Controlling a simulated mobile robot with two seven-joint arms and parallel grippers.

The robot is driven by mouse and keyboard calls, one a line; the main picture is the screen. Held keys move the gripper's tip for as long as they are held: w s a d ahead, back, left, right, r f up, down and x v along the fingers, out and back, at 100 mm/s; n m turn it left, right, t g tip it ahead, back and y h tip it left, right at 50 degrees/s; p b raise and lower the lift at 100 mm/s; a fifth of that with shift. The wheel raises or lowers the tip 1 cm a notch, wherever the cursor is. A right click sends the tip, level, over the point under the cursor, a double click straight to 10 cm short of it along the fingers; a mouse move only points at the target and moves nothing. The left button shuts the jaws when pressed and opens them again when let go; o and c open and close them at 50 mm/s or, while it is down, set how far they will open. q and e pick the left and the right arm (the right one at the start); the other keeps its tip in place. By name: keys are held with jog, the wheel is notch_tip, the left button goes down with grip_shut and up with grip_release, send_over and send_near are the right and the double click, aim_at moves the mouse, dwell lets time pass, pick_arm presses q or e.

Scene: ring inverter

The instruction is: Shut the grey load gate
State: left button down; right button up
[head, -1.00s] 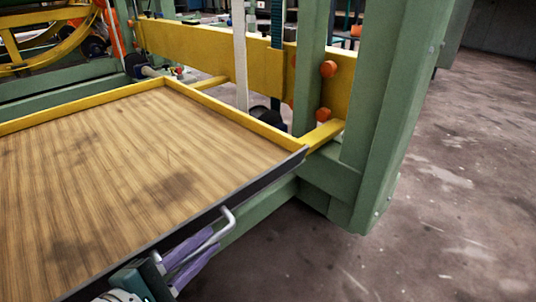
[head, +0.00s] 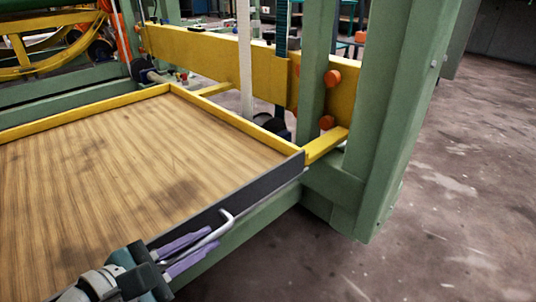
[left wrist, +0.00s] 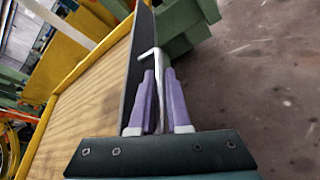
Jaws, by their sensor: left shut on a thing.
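The grey load gate (head: 262,186) is a long dark panel along the near edge of the wooden load bed. Its face stands up along that edge, about level with the yellow rim at the right corner. It also shows in the left wrist view (left wrist: 137,62). A bent pale metal handle (head: 228,217) sticks out from its outer side. My left gripper (head: 212,238), with purple fingers, is shut on the handle's bar, outside the gate. In the left wrist view the fingers (left wrist: 159,74) sit on both sides of the bar. My right gripper is not in view.
The wooden bed (head: 110,175) is empty, with a yellow rim (head: 235,119) on its other sides. A thick green post (head: 385,130) stands right of the gate's far end. A green beam (head: 255,222) runs below the gate. The floor (head: 440,220) at right is clear.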

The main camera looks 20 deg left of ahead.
pick_arm(q)
jog(key=c, duration=1.2)
grip_release()
jog(key=shift+a, duration=0.1)
jog(key=shift+o, duration=0.2)
jog(key=p+v, duration=0.4)
jog(key=v, duration=0.6)
jog(key=shift+w, duration=0.1)
